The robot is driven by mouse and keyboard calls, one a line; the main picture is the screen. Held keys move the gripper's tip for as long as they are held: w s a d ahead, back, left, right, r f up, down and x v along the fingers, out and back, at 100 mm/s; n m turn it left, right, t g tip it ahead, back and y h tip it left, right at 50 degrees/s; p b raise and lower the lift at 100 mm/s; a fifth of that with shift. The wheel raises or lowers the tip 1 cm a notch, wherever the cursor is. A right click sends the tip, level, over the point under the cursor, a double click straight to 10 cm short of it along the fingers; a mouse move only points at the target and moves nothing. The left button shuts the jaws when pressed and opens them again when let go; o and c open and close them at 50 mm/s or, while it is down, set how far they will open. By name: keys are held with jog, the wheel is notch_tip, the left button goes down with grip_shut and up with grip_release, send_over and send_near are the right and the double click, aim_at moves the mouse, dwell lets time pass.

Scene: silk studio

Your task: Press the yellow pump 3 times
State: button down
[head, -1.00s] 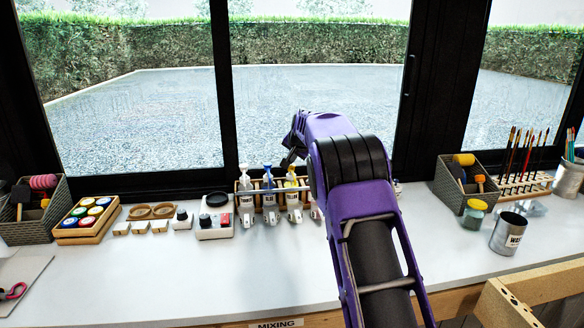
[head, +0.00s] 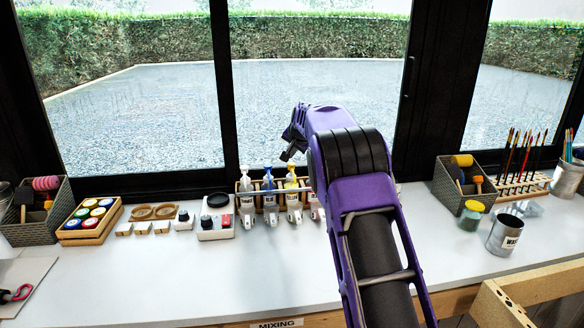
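At right are a grey basket (head: 452,187), a brush rack (head: 522,184) and a tin can (head: 505,235).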

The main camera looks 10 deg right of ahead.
aim_at(291, 165)
notch_tip(291, 165, up, 6)
jog(key=p, duration=0.4)
jog(key=shift+f+p, duration=0.15)
jog(key=shift+p, duration=0.2)
dwell(2.1)
jog(key=shift+f+b, duration=2.05)
jog(key=shift+f, duration=0.9)
jog(key=shift+f, duration=0.15)
dwell(0.3)
jog(key=shift+f, duration=0.3)
